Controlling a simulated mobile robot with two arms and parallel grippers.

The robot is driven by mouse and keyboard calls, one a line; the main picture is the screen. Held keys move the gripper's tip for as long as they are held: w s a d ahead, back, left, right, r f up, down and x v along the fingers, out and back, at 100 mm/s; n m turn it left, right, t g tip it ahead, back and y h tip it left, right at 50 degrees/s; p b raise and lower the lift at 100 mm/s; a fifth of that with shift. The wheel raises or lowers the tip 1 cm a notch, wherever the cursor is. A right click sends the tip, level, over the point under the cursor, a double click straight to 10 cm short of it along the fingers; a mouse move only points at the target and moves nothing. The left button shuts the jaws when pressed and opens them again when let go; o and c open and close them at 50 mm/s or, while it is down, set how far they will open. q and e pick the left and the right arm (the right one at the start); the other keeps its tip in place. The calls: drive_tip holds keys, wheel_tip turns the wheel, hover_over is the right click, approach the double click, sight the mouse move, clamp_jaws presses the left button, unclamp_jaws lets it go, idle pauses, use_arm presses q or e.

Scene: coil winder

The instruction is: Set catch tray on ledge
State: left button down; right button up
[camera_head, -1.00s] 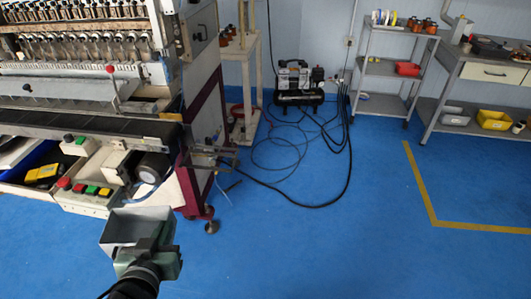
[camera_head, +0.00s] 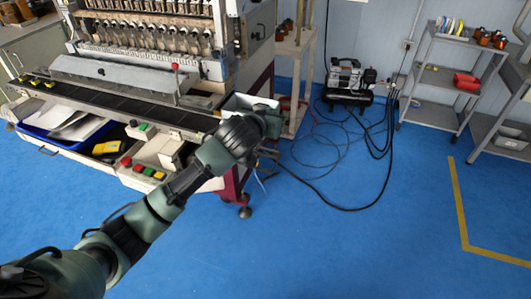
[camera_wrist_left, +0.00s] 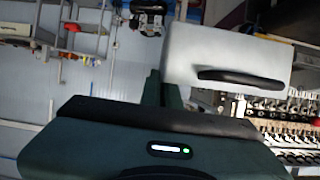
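The catch tray is a light grey box (camera_head: 252,102) at the right end of the coil winder's front, partly hidden behind my left gripper (camera_head: 268,116). In the left wrist view the tray (camera_wrist_left: 225,52) fills the upper right, with a dark slot or grip on its face. My left gripper (camera_wrist_left: 162,88) appears closed on the tray's edge. The dark front ledge (camera_head: 120,105) runs along the coil winder (camera_head: 150,70). The tray is near the ledge's right end; I cannot tell whether they touch. My right gripper is not in view.
A blue bin (camera_head: 62,122) with papers sits below the machine's front, beside a button panel (camera_head: 143,170). A compressor (camera_head: 348,82) with loose black hoses stands behind on the right. Grey shelves (camera_head: 440,75) stand farther right. The blue floor in front is clear.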

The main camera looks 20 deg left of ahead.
use_arm(q)
wheel_tip(320, 180, down, 15)
idle(0.4)
drive_tip(key=shift+f, duration=0.15)
drive_tip(key=c, duration=2.1)
unclamp_jaws()
drive_tip(key=shift+f, duration=0.15)
drive_tip(key=o, duration=0.4)
drive_tip(key=shift+p, duration=0.3)
